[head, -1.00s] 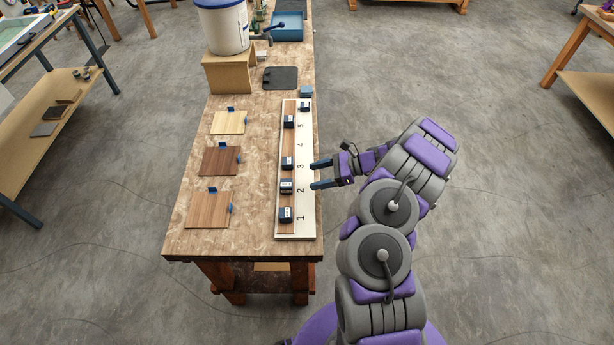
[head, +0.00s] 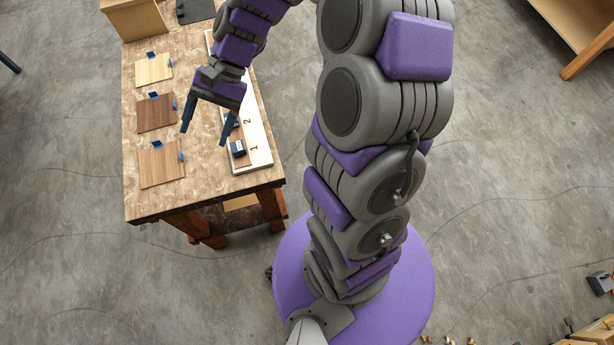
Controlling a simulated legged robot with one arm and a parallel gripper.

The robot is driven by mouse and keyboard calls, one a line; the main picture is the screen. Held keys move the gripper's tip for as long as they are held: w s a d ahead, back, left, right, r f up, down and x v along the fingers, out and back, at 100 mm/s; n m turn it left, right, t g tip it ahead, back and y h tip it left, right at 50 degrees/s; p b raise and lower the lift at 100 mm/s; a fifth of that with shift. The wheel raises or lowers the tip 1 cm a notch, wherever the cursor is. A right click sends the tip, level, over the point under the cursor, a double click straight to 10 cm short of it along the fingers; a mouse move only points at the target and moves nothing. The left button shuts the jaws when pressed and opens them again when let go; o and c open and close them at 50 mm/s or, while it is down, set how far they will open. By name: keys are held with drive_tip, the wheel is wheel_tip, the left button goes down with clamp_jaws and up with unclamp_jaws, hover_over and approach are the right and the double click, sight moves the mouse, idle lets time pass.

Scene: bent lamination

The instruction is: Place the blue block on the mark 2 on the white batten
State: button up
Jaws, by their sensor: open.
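The white batten (head: 261,154) lies along the right edge of the bench. Marks 1 and 2 show on it; its farther part is mostly hidden behind my arm. A dark block (head: 237,148) sits on it beside mark 1. Another dark block (head: 232,120) beside mark 2 is partly covered by a finger. My gripper (head: 205,136) is open and points down, with nothing seen between its fingers. Its right finger overlaps the batten in the picture and its left finger overlaps the bench; its height above them is unclear. I cannot pick out the blue block now.
Three square wooden boards, pale (head: 153,70), dark (head: 155,113) and mid-brown (head: 160,165), lie on the bench (head: 135,206) at left, with small blue pieces at their edges. A wooden stand (head: 133,18) is at the back. Bare bench shows in front of the boards.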

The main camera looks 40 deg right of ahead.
drive_tip(key=s+d+r+n+h, duration=0.1)
drive_tip(key=s+d+n+h, duration=0.2)
drive_tip(key=s, duration=0.8)
drive_tip(key=s+d+r+n+t+h, duration=0.1)
drive_tip(key=s+d+n+h, duration=0.3)
drive_tip(key=s, duration=0.7)
drive_tip(key=shift+s+d+r+t+h, duration=0.3)
drive_tip(key=shift+s+d+h, duration=0.05)
drive_tip(key=shift+d+h, duration=0.6)
